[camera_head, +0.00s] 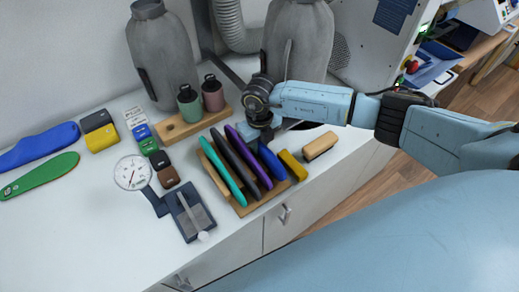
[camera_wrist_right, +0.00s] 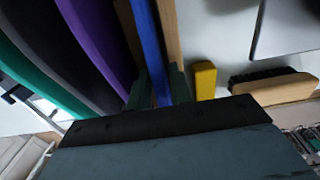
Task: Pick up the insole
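Several insoles stand on edge side by side in a wooden rack (camera_head: 240,210): a teal one (camera_head: 222,174), a dark grey one (camera_head: 229,161), a purple one (camera_head: 248,158) and a blue one (camera_head: 271,161). My right gripper (camera_head: 266,134) is at the far end of the blue insole. In the right wrist view its fingers (camera_wrist_right: 158,92) lie on both sides of the blue insole (camera_wrist_right: 149,45); whether they press on it I cannot tell. The purple insole (camera_wrist_right: 95,40) is just left of them. My left gripper is not in view.
A yellow block (camera_head: 292,165) and a wooden brush (camera_head: 320,146) lie right of the rack. Two capped bottles (camera_head: 190,104) stand in a wooden holder behind it. A dial gauge (camera_head: 132,173) and a dark tray (camera_head: 188,214) lie left. The front-left tabletop is clear.

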